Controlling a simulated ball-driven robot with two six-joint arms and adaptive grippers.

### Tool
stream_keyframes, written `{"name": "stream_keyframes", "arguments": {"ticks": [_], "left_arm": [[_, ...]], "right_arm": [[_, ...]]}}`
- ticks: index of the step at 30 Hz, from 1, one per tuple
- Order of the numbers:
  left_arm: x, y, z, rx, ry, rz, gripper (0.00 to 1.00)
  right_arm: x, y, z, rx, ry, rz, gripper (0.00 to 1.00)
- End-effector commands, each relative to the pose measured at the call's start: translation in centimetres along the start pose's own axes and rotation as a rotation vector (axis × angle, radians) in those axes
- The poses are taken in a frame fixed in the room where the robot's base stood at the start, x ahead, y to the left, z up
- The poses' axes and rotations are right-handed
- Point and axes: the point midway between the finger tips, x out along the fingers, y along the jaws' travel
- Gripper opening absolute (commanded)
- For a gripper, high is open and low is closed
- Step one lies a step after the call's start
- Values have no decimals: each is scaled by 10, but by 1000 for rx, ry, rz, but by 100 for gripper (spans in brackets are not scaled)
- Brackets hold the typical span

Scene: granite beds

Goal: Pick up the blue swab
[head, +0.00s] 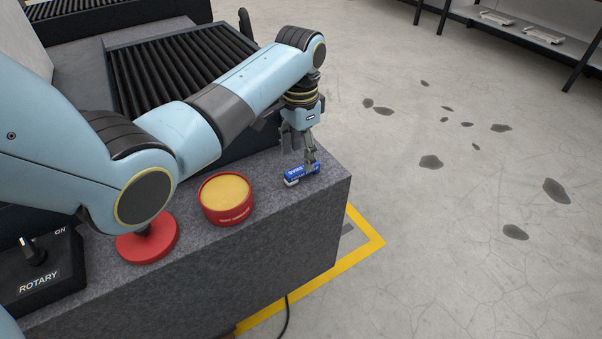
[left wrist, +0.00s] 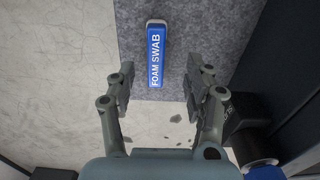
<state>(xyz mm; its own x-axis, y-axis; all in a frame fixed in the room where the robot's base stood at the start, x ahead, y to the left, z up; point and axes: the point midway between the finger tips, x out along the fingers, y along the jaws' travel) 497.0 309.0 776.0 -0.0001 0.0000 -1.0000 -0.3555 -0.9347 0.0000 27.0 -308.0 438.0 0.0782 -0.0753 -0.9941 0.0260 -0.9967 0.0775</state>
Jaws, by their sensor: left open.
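The blue swab (head: 297,173) lies on the grey granite bed (head: 330,205) near its right-hand corner, with a pale end at the left. In the left wrist view the swab (left wrist: 156,50) is a blue block lettered FOAM SWAB. My left gripper (head: 299,158) is over it, fingers pointing down, partly covering it in the head view. In the left wrist view my left gripper (left wrist: 161,78) is open and empty, and the swab's lower end appears between the fingertips. I cannot tell exactly how high the fingertips are above it. My right gripper is out of view.
A red tin (head: 226,214) with a yellow top stands left of the swab. A red disc (head: 148,245) and a black ROTARY switch box (head: 40,270) are further left. Black ribbed bellows (head: 180,70) lie behind. The bed's edge is close to the swab.

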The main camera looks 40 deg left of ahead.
Motion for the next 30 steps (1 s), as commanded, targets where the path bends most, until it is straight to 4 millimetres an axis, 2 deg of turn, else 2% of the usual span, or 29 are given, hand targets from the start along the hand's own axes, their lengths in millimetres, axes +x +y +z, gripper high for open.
{"name": "stream_keyframes", "arguments": {"ticks": [6,9,17,20,27,30], "left_arm": [[36,6,1,0,-2,1,52],[46,6,1,0,-2,1,52],[48,6,1,0,0,0,52],[48,6,1,0,0,0,41],[48,6,1,0,0,0,10],[48,6,1,0,0,0,0]], "right_arm": [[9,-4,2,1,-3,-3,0],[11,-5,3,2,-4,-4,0],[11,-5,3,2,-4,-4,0],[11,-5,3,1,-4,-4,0],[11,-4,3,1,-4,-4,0],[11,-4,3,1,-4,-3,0]]}}
